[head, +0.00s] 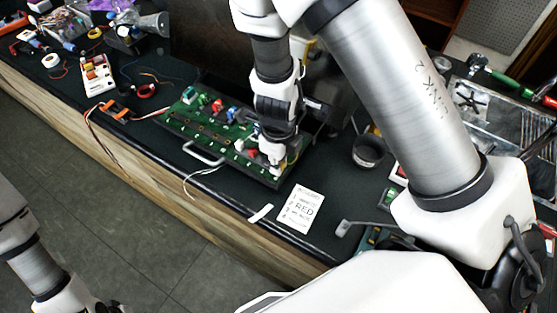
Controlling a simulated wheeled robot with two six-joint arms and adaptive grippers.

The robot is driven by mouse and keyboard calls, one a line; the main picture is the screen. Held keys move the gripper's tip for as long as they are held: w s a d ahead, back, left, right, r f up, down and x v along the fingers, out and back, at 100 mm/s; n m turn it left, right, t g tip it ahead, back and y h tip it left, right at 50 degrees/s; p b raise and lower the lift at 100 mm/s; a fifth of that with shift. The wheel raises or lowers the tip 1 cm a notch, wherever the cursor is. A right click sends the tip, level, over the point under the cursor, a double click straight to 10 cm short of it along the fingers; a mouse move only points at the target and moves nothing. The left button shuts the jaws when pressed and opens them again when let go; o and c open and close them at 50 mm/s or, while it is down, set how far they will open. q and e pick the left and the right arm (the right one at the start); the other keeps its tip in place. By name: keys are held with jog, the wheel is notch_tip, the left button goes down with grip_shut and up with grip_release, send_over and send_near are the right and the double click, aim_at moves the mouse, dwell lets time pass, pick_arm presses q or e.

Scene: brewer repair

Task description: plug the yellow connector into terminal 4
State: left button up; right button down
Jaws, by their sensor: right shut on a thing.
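A green circuit board (190,118) lies in a dark tray on the bench. My right gripper (277,160) points down over the board's right end and is shut. A small patch of yellow shows at its fingertips, apparently the yellow connector (283,164), mostly hidden by the fingers. Whether it touches a terminal cannot be told, and terminal numbers are too small to read. My left arm shows at the lower left; its fingertips are out of frame.
A white handle (203,154) sticks out at the board's front edge. An orange part (115,109) with wires lies left of the board.

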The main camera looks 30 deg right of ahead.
jog(key=c, duration=1.1)
grip_release()
notch_tip(320, 180, up, 12)
jog(key=shift+r, duration=0.1)
